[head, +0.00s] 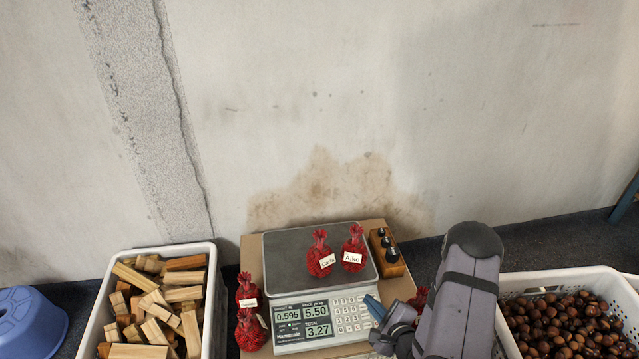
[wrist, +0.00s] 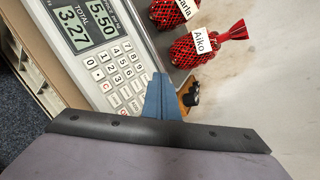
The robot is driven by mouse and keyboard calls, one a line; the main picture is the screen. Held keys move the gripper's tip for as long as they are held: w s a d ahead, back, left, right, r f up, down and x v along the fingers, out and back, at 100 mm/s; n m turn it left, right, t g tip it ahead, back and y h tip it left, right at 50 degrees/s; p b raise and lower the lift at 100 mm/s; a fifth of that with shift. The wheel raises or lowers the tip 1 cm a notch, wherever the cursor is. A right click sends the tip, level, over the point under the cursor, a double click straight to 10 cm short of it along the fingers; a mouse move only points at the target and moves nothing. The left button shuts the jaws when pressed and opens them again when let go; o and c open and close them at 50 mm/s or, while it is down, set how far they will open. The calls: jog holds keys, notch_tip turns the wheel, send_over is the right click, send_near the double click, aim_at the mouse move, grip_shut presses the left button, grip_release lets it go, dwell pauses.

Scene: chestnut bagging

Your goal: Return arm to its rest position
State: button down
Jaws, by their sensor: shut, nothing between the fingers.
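My gripper (head: 378,308) is in front of the scale's keypad at its right side, with its blue fingers together and nothing between them. In the wrist view the closed blue fingertips (wrist: 160,82) show over the keypad's edge. My grey arm comes in from the lower right in the head view. The scale (head: 278,262) reads 0.595, 5.50 and 3.27. Two red net bags stand on its plate, one labelled Carla (head: 320,257) and one labelled Aiko (head: 354,250).
Two red bags (head: 250,328) stand left of the scale; another (head: 420,298) is partly hidden behind my arm. A weight block (head: 388,256) sits right of the plate. A crate of wood pieces (head: 214,330) stands left, a chestnut crate (head: 535,281) right. A wall rises behind.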

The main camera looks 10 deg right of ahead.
jog(key=s+a+r+n+g+h, duration=0.1)
jog(key=s+a+r+n+g, duration=0.45)
jog(key=s+r+n, duration=0.55)
jog(key=s+a+r+n+g+h, duration=0.1)
jog(key=s+a+r+n+g, duration=0.3)
jog(key=s+r+n+g, duration=0.65)
notch_tip(320, 180, up, 26)
jog(key=w+n+t+p, duration=0.1)
jog(key=n+t+p, duration=0.1)
jog(key=p, duration=2.8)
jog(key=shift+w+d+f+n+t, duration=0.25)
jog(key=shift+n+t, duration=0.1)
jog(key=shift+t, duration=0.35)
notch_tip(320, 180, down, 78)
jog(key=b, duration=7.8)
